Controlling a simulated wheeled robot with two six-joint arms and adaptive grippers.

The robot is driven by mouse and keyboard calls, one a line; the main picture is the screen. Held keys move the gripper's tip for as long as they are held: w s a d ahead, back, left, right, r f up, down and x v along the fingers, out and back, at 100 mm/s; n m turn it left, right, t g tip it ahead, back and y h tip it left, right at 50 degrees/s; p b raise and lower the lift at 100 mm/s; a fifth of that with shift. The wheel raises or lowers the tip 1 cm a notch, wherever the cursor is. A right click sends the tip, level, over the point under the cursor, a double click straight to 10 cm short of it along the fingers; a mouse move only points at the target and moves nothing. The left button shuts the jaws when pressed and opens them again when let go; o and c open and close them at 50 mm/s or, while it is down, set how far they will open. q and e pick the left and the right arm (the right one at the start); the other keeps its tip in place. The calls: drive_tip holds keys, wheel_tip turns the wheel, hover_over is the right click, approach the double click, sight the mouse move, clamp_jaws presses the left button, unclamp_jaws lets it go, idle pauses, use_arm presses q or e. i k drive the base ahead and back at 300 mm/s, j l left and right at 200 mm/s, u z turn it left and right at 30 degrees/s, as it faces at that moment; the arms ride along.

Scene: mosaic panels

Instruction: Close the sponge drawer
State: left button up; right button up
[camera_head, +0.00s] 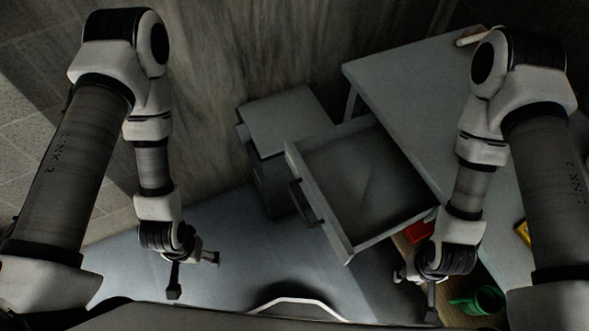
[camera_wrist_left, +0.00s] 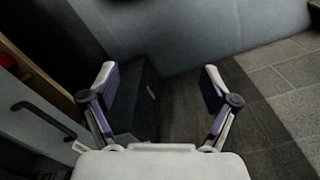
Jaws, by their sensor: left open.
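The drawer (camera_head: 292,160) is pulled well out from under the grey table in the head view. Its visible interior looks empty; no sponge shows there. Its dark bar handle (camera_head: 306,204) is on the front panel, facing lower left. In the left wrist view, a pale panel with a dark handle (camera_wrist_left: 45,116) is at the left edge. My left gripper (camera_head: 195,275) is open and empty, left of the drawer and apart from it. Its two spread fingers show in the left wrist view (camera_wrist_left: 158,82). My right gripper (camera_head: 415,292) looks open, near the drawer's lower right corner.
The grey table (camera_head: 400,75) stands at the right. A small grey cabinet (camera_head: 288,115) is beside the drawer's left side. A green mug (camera_head: 487,300) and a red item (camera_head: 418,231) are near my right arm.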

sight(361, 188)
drive_tip(key=k+j+z, duration=0.1)
drive_tip(key=k+z, duration=0.65)
